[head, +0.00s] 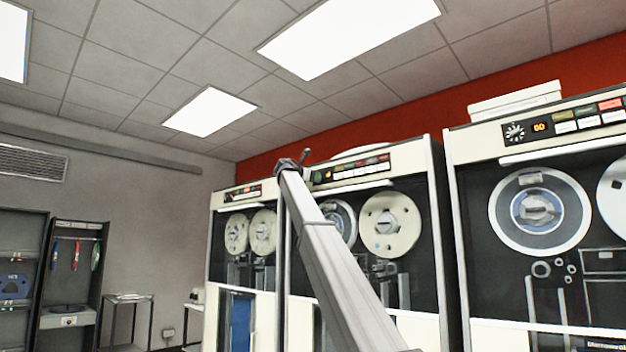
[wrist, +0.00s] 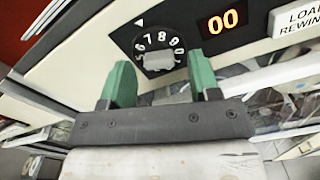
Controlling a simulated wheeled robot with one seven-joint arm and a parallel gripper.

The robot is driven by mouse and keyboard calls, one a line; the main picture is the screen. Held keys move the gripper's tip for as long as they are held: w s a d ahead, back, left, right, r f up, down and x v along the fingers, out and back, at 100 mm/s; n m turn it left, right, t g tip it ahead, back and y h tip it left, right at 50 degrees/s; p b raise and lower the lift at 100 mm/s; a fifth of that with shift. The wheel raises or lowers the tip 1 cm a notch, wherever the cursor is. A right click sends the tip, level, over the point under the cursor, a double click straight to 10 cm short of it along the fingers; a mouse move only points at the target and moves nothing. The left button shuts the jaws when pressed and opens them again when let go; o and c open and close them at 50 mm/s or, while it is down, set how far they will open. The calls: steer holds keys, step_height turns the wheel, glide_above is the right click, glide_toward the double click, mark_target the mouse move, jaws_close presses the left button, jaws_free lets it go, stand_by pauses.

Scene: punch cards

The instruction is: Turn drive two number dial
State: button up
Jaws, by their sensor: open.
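The number dial (wrist: 158,62) shows in the wrist view as a black disc with white digits and a grey knob bar. A white triangle mark sits above it, nearest the digits 6 and 7. An orange display (wrist: 222,21) to its right reads 00. My gripper (wrist: 159,66) has two green fingers spread apart, one on each side of the knob in the picture. Contact with the knob cannot be told. In the head view, my arm reaches up to the panel of the middle tape drive (head: 438,215), and its end hides the dial there.
Another tape drive (head: 452,190) with its own dial (head: 515,133) stands at the right, and one more (head: 214,250) at the left. A labelled white button (wrist: 297,20) lies right of the display. Open racks (head: 68,290) and a small table (head: 128,298) stand at far left.

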steer(key=v, duration=1)
steer(key=shift+s+a, duration=0.2)
